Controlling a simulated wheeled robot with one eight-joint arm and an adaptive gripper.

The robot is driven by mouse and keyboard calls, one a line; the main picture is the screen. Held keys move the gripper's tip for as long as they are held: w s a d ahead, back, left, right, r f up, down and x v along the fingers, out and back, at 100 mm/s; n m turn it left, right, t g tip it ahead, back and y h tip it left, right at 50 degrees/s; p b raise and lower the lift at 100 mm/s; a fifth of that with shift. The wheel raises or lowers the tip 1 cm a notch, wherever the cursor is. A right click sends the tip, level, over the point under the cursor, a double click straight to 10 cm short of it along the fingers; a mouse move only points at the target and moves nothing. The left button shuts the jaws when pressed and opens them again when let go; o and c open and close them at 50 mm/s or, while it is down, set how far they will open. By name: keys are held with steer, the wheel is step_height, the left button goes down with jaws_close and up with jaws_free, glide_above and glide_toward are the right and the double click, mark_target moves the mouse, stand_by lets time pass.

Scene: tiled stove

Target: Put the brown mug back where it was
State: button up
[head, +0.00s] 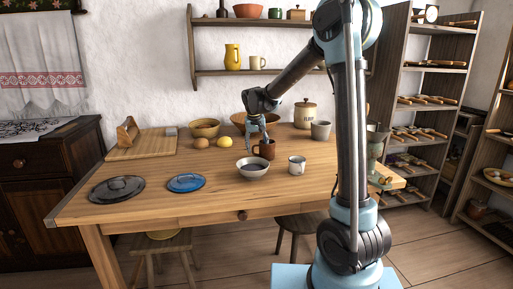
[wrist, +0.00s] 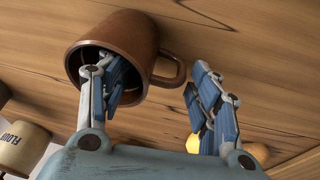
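The brown mug (head: 266,151) stands on the wooden table (head: 215,190), behind a grey-white bowl (head: 253,171). In the wrist view the mug (wrist: 140,42) shows its dark opening towards me and its handle to the right. My gripper (head: 263,132) is right above the mug in the head view. In the wrist view my gripper (wrist: 158,75) is open. Its left finger overlaps the mug's opening and seems to reach inside. Its right finger is beyond the handle, with a gap. The wall and handle lie between the fingers; I cannot tell whether the left finger touches.
A white mug (head: 297,165) stands to the right, close by. A grey cup (head: 320,130), the flour jar (head: 305,115) and wooden bowls (head: 204,128) stand behind. Yellow fruit (head: 224,142) lies left. A blue plate (head: 186,183) and dark lid (head: 117,189) lie front left.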

steer(key=shift+r, duration=0.15)
steer(key=v, duration=1.2)
steer(key=s+d+f+m, duration=0.1)
steer(key=s+d+f, duration=0.1)
steer(key=s+d, duration=0.8)
steer(key=s+d+f, duration=0.2)
steer(key=s+d, duration=0.6)
steer(key=d, duration=0.3)
steer(key=s+d+f, duration=0.4)
steer(key=s+f, duration=0.3)
steer(key=s, duration=0.2)
steer(key=s+d+f+m, duration=0.1)
steer(key=s+d+f, duration=0.3)
steer(key=s+f, duration=0.4)
steer(key=shift+s+m+g, duration=0.3)
steer(key=shift+s+g, duration=0.1)
steer(key=shift+s, duration=0.35)
